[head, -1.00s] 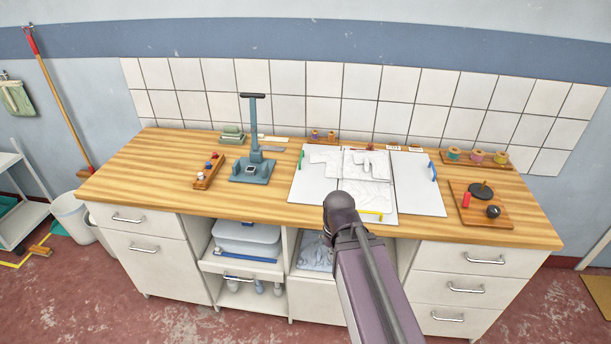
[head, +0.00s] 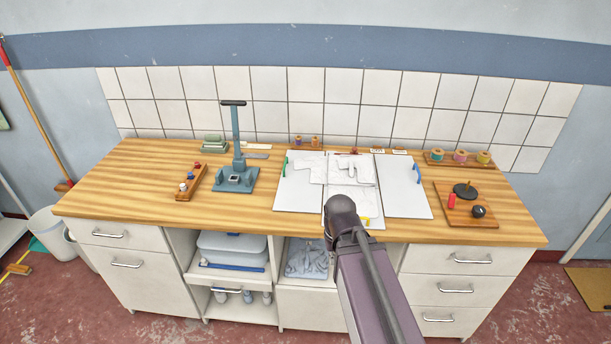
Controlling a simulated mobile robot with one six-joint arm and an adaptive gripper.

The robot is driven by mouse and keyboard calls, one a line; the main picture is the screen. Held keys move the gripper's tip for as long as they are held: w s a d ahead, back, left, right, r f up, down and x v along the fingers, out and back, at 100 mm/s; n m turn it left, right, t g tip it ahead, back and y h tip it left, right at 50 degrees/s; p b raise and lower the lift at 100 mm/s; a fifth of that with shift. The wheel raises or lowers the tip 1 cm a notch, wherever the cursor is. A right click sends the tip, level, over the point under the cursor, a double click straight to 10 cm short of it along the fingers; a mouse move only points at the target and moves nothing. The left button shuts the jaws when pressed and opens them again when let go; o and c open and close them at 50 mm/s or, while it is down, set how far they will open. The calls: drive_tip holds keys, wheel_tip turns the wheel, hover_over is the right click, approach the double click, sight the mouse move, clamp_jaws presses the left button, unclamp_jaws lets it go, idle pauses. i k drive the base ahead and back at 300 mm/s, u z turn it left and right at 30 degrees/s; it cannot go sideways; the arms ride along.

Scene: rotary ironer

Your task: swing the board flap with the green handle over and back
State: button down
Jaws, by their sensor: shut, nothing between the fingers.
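A white folding board lies flat on the wooden worktop. Its left flap (head: 298,197) carries the green handle (head: 285,165) at its outer left edge and lies flat, opened out to the left. The right flap (head: 402,200) has a blue handle (head: 417,173) and also lies flat. A yellow handle (head: 364,218) shows at the front of the middle panel, partly behind my arm. Pale cloth (head: 345,170) lies over the middle and reaches onto the left flap. My arm rises in front of the board. My gripper cannot be made out and seems hidden behind the arm's dark joint.
A blue press stand (head: 237,178) and a wooden tray of small pieces (head: 190,182) stand left of the board. A wooden board with a black disc and red piece (head: 465,204) lies to the right. Thread spools (head: 460,157) stand behind.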

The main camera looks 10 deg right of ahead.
sight(295, 193)
drive_tip(key=i, duration=0.85)
drive_tip(key=u, duration=0.05)
